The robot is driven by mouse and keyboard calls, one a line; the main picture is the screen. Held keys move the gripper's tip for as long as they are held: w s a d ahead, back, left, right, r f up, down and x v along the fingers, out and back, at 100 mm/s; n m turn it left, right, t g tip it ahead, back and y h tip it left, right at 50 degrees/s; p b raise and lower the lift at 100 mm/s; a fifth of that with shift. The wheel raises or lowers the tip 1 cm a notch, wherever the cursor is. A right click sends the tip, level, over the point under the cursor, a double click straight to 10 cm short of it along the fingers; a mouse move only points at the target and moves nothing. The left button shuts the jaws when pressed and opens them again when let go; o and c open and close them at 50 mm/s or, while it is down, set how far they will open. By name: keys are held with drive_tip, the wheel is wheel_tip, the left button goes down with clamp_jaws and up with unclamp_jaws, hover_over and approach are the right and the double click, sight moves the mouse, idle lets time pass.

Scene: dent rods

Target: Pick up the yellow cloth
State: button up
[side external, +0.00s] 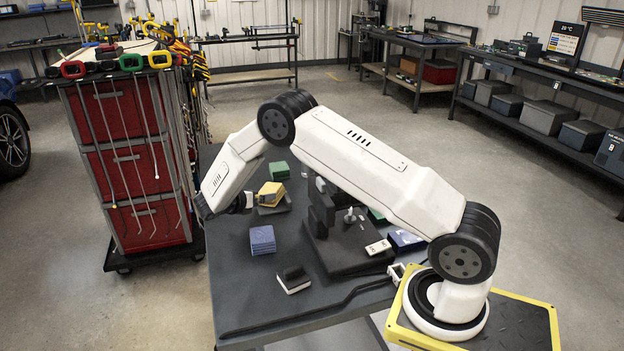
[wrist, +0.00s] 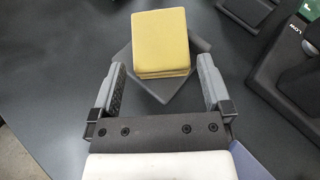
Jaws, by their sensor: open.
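The yellow cloth (wrist: 160,42) is a folded square stack resting on a dark grey square piece (wrist: 178,93) in the wrist view. My gripper (wrist: 160,82) is open and empty, with one grey finger on the left and one on the right. The yellow cloth lies just ahead of the fingertips, roughly centred between them and apart from both. In the side view my gripper (side external: 243,203) hangs low beside the cloth; its fingertips are hard to make out there.
A blue folded stack (side external: 263,240) lies nearer on the table (side external: 232,290). A green stack (side external: 279,170) lies behind the cloth. A black-and-white block (side external: 293,279) is at the front. A dark fixture (side external: 345,255) stands to the right. A red tool cabinet (side external: 130,150) stands off the table's left side.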

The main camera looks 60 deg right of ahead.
sight(267, 192)
drive_tip(key=shift+d+f, duration=0.1)
drive_tip(key=shift+d, duration=0.1)
drive_tip(key=shift+x, duration=2.55)
drive_tip(key=c, duration=0.9)
drive_tip(key=shift+r, duration=0.25)
drive_tip(key=shift+r, duration=4.85)
